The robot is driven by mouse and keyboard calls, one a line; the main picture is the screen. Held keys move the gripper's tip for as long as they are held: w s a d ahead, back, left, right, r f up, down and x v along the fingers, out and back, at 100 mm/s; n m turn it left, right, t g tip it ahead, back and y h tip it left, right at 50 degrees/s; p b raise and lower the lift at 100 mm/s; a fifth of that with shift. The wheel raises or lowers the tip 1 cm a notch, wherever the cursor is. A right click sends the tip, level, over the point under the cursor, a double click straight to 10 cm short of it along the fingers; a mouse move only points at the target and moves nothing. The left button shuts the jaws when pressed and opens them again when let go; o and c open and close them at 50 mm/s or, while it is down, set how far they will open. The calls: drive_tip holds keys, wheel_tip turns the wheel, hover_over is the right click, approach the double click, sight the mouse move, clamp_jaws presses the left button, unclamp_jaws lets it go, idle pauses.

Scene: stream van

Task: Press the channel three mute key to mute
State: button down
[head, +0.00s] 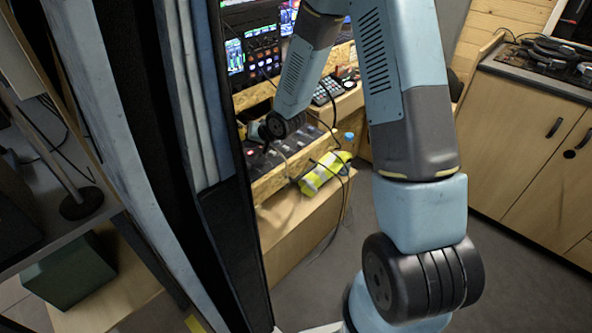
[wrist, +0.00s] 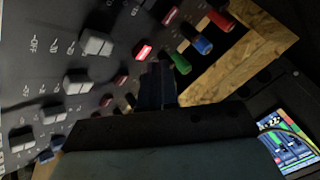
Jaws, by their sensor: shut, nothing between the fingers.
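In the wrist view a dark panel (wrist: 22,95) with white lettering fills the left side. It carries a slanting row of small red keys; one key (wrist: 143,52) glows brighter, with a pale centre, than the red key (wrist: 170,15) above it. I cannot read which key belongs to channel three. My gripper (wrist: 156,84) is shut and empty, its dark fingertips just below the bright key; whether they touch the panel cannot be told.
Grey switches (wrist: 97,43) stand left of the keys. Red, blue and green knobs (wrist: 180,63) rise close to the right of the fingers, beside a chipboard edge (wrist: 240,65). A yellow vest (head: 325,172) lies on the desk. A wooden cabinet (head: 520,135) stands at right.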

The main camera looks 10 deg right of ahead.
sight(253, 155)
wheel_tip(253, 155, up, 6)
idle(0.9)
